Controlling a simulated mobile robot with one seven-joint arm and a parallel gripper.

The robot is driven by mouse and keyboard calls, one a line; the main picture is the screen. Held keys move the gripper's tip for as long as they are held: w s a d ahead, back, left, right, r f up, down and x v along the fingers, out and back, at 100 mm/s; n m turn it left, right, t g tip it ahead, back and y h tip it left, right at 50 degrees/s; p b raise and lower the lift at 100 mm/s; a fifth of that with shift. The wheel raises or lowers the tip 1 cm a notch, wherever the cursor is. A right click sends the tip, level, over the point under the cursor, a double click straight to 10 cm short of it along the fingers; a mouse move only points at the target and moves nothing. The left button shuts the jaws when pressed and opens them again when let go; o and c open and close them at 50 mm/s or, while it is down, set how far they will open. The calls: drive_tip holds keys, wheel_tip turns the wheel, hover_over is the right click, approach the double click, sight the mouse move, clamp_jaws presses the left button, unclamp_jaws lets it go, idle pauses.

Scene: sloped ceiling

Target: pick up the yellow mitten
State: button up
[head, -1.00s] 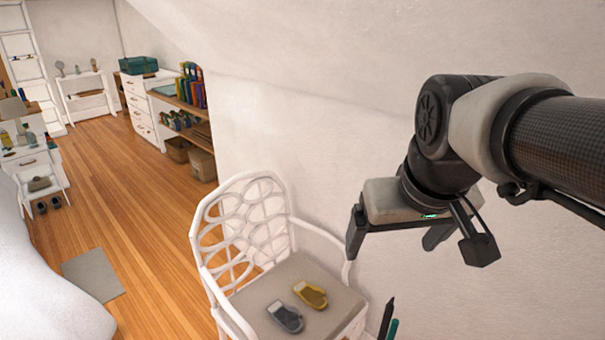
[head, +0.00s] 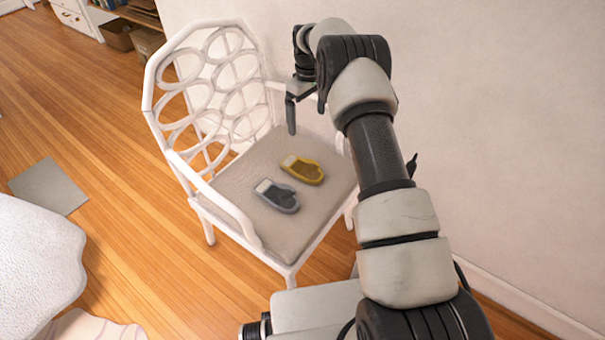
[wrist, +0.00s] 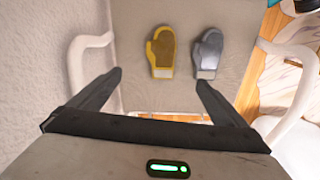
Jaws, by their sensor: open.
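The yellow mitten (head: 303,170) lies flat on the grey seat of a white chair (head: 240,229). A grey-blue mitten (head: 279,197) lies beside it, nearer the chair's front left in the head view. In the wrist view the yellow mitten (wrist: 161,52) is left of the grey mitten (wrist: 208,53), both beyond the fingertips. My gripper (wrist: 160,80) is open and empty, apart from both mittens. In the head view one dark finger shows near the chair's back right arm; the rest is mostly hidden by my arm.
The chair has an openwork back (head: 217,83) and raised armrests (head: 217,203), which show on both sides in the wrist view. A white wall stands close on the right. A grey mat (head: 48,187) lies on the open wooden floor at left, near a white rounded surface (head: 38,250).

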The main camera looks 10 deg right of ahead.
drive_tip(key=b, duration=0.4)
hover_over(307, 168)
wheel_tip(307, 168, down, 17)
drive_tip(key=shift+w+a+f, duration=0.1)
drive_tip(key=shift+w+f, duration=0.05)
drive_tip(key=shift+f, duration=0.05)
drive_tip(key=f, duration=0.2)
drive_tip(key=f+b, duration=0.1)
drive_tip(key=f, duration=0.2)
drive_tip(key=shift+s+f, duration=0.2)
drive_tip(key=shift+f, duration=0.1)
drive_tip(key=c, duration=1.1)
